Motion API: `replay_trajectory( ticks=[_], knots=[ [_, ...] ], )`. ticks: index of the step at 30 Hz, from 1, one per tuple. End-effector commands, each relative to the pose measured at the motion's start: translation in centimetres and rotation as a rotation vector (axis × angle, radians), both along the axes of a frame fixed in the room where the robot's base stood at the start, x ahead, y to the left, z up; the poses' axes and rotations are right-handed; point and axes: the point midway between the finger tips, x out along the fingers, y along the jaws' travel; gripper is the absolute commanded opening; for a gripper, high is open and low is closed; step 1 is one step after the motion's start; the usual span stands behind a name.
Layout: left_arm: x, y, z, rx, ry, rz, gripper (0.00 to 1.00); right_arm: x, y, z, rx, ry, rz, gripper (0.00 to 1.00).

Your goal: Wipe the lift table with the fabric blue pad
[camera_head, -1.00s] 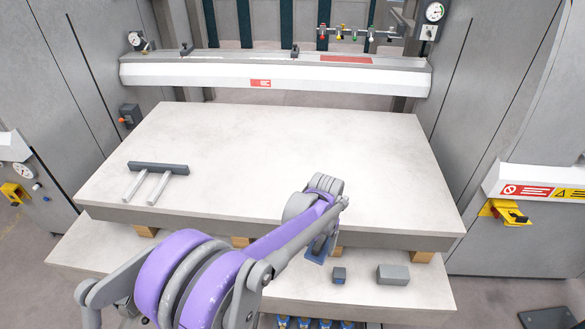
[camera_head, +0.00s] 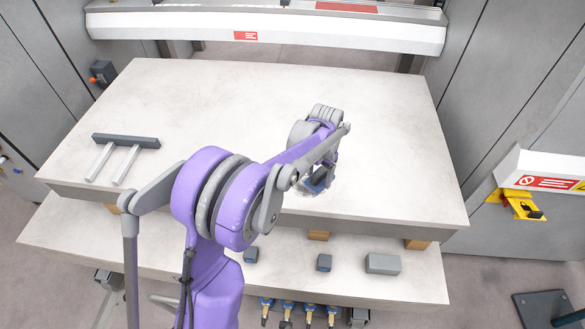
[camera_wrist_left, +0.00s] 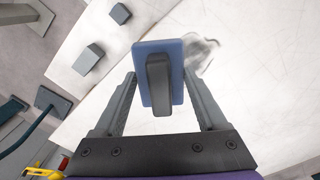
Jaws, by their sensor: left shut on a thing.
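The lift table (camera_head: 230,100) is a wide pale slab in the middle of the head view. A greyish smudge (camera_wrist_left: 203,52) lies on the pale surface just right of the pad in the left wrist view. My left gripper (camera_head: 319,178) is over the front right part of the table, shut on the dark handle of the blue pad (camera_head: 314,185). In the left wrist view the blue pad (camera_wrist_left: 147,48) sits between the fingers, its handle toward me. I cannot tell whether the pad touches the surface. My right gripper is not in view.
A dark bar with two light prongs (camera_head: 126,141) lies on the table's left side. A lower shelf (camera_head: 190,262) at the front holds several small grey blocks, one being a larger box (camera_head: 382,263). A white machine beam (camera_head: 270,35) crosses the back. The table's middle is clear.

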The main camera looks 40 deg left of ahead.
Motion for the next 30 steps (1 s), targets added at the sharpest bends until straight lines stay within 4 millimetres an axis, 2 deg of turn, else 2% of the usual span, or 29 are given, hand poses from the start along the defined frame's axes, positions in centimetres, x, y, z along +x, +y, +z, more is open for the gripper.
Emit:
replay_trajectory(
  ticks=[1,6,9,12,20,30],
  knots=[
    [-0.2,2.3,-1.0,0.001,0.002,-0.014,0.3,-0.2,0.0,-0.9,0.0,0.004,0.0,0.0],
    [-0.6,7.8,-2.1,0.0,-0.001,-0.091,0.3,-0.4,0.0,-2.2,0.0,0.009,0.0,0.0],
    [-0.8,9.9,-2.5,0.002,-0.004,-0.123,0.3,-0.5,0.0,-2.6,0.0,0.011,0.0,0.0],
    [-1.0,11.2,-2.7,0.002,-0.005,-0.143,0.3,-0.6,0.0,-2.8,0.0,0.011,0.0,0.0],
    [-1.1,11.6,-3.6,0.002,-0.005,-0.154,0.3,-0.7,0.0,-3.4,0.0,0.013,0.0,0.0],
    [-1.1,11.6,-7.0,0.002,-0.005,-0.153,0.3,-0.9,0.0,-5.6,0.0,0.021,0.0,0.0]
  ],
)
